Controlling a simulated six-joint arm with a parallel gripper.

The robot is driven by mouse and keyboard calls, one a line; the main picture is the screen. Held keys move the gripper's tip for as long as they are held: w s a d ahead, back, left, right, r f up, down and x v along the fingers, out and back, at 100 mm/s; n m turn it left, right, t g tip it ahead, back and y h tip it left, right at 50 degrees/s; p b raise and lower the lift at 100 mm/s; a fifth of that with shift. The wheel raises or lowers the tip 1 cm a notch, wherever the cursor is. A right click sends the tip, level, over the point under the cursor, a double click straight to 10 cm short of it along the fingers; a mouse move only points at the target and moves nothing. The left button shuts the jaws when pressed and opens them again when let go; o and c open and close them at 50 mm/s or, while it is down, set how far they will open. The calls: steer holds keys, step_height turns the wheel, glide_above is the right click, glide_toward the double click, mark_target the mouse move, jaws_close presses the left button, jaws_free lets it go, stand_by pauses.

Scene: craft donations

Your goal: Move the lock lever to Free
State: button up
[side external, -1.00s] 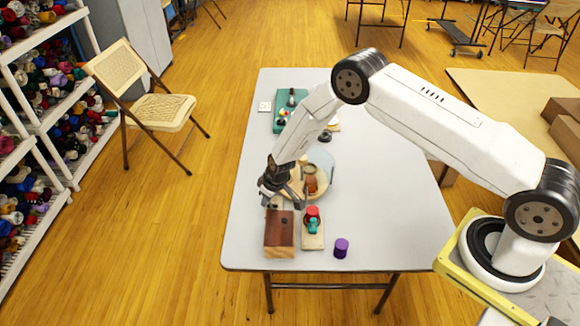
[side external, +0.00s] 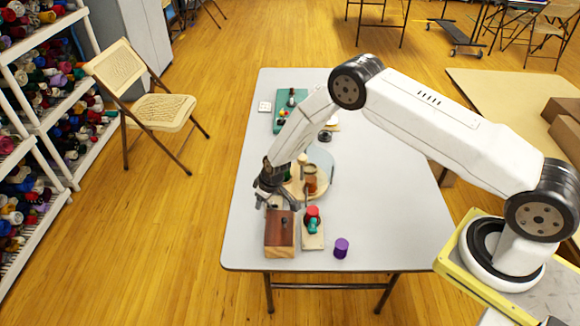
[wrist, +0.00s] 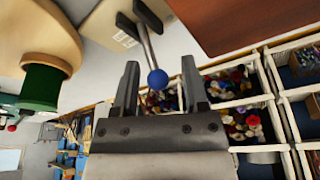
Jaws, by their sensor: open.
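In the wrist view, a metal lever (wrist: 146,45) with a blue ball knob (wrist: 157,79) rises from a dark pivot on a beige block (wrist: 105,22). A small printed label shows on the block, but I cannot read it or tell the lever's marked position. My gripper (wrist: 160,63) is open, with the blue knob between its fingers and visible space on both sides. In the side view, my gripper (side external: 273,203) is low over the near left of the table, just behind a brown wooden box (side external: 280,240); it hides the lever there.
On the grey table (side external: 385,200), a board with a red and teal fixture (side external: 313,222) stands right of the brown box, near a purple cylinder (side external: 341,247). A round wooden stand (side external: 293,188) with upright pieces is close behind my gripper. A teal tray (side external: 281,124) lies farther back.

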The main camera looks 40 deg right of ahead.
steer(key=shift+r, duration=0.15)
steer(key=shift+r, duration=3.65)
